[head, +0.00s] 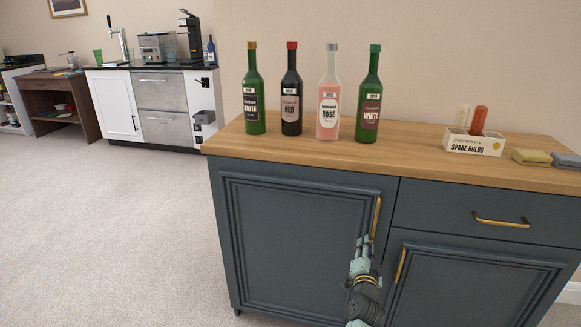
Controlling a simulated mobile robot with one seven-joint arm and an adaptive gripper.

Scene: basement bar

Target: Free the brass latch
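A dark blue-grey cabinet (290,235) with a wooden top fills the front of the head view. A vertical brass handle (377,217) is at the upper right edge of its left door. A second vertical brass handle (400,266) is on the right door, and a horizontal brass handle (500,221) is on the drawer. I cannot make out a separate brass latch. My gripper (362,243), with pale green fingers, is in front of the left door at the lower end of its handle. I cannot tell whether it touches the handle or how its fingers stand.
Several bottles stand on the wooden top (420,152), including a green bottle (254,95) and a rose bottle (328,100). A spare bulbs box (474,148) and sponges (532,156) are at the right. Carpet (110,220) is clear at left.

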